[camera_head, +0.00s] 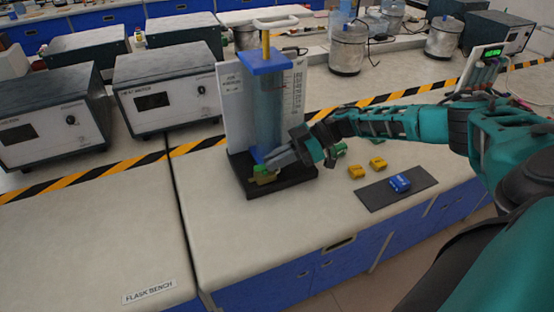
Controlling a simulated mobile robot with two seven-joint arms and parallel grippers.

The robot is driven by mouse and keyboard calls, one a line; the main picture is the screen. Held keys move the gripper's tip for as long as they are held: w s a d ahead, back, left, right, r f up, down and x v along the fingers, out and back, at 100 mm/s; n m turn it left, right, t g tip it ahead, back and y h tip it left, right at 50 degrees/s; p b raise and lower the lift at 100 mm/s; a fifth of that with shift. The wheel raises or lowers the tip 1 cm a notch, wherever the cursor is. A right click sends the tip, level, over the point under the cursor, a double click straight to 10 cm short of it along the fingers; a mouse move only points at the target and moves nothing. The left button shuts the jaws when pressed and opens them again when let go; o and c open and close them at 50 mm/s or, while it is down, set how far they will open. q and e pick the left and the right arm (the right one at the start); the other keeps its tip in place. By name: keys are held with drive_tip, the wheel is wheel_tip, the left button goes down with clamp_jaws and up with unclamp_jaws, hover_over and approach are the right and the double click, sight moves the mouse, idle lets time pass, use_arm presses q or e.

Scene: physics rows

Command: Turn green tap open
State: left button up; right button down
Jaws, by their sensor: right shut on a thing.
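The green tap (260,170) sits low on the front of an upright apparatus with a clear blue cylinder (269,110) on a black base (277,188). A brass-coloured piece (264,179) shows just below the tap. My right arm reaches in from the right. My right gripper (274,163) is at the tap, its jaws shut on it, and hides part of it. The exact angle of the tap handle is hard to make out. My left gripper is not in view.
Metal pots (347,50) stand behind. The front left bench is clear.

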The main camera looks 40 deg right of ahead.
drive_tip(key=shift+a, duration=0.3)
drive_tip(key=c, duration=1.2)
unclamp_jaws()
drive_tip(key=shift+d, duration=0.1)
drive_tip(key=b+v, duration=0.1)
drive_tip(key=v, duration=1)
drive_tip(key=shift+d+f, duration=0.1)
drive_tip(key=shift+d, duration=0.2)
drive_tip(key=shift+s+d+r, duration=0.25)
drive_tip(key=shift+d+r, duration=0.1)
drive_tip(key=shift+d, duration=0.2)
drive_tip(key=shift+c, duration=0.6)
